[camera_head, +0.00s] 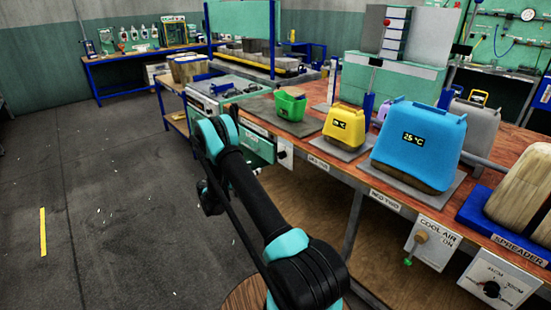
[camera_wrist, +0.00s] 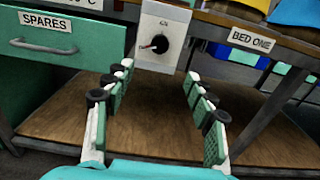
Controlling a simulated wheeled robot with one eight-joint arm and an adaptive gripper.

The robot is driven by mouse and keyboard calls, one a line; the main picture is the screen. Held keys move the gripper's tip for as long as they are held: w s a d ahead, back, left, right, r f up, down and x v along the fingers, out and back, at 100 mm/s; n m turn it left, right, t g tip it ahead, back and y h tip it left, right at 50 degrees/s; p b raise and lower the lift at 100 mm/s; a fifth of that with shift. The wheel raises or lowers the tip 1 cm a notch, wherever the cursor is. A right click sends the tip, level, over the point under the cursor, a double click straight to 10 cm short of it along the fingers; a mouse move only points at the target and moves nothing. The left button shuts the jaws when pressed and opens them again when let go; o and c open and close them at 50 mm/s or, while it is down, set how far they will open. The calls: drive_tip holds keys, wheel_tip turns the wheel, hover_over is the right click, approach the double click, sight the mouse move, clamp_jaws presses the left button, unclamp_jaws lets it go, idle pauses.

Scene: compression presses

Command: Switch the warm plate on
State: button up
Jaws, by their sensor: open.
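I cannot tell whether this plate is the warm plate. My gripper (camera_wrist: 158,82) is open and empty, its fingers pointing toward the box with the knob above and between their tips.
The SPARES drawer (camera_wrist: 50,40) is at the left. A yellow case (camera_head: 344,127) and a blue case (camera_head: 418,145) reading 25 °C stand on the bench. A COOL AIR switch (camera_head: 432,243) and another dial box (camera_head: 492,284) are at the right. The floor at left is clear.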

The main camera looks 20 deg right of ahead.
sight(280, 156)
drive_tip(key=x, duration=1.6)
drive_tip(key=shift+d, duration=0.25)
drive_tip(key=shift+c, duration=0.3)
drive_tip(key=c, duration=1.1)
drive_tip(key=shift+o, duration=0.2)
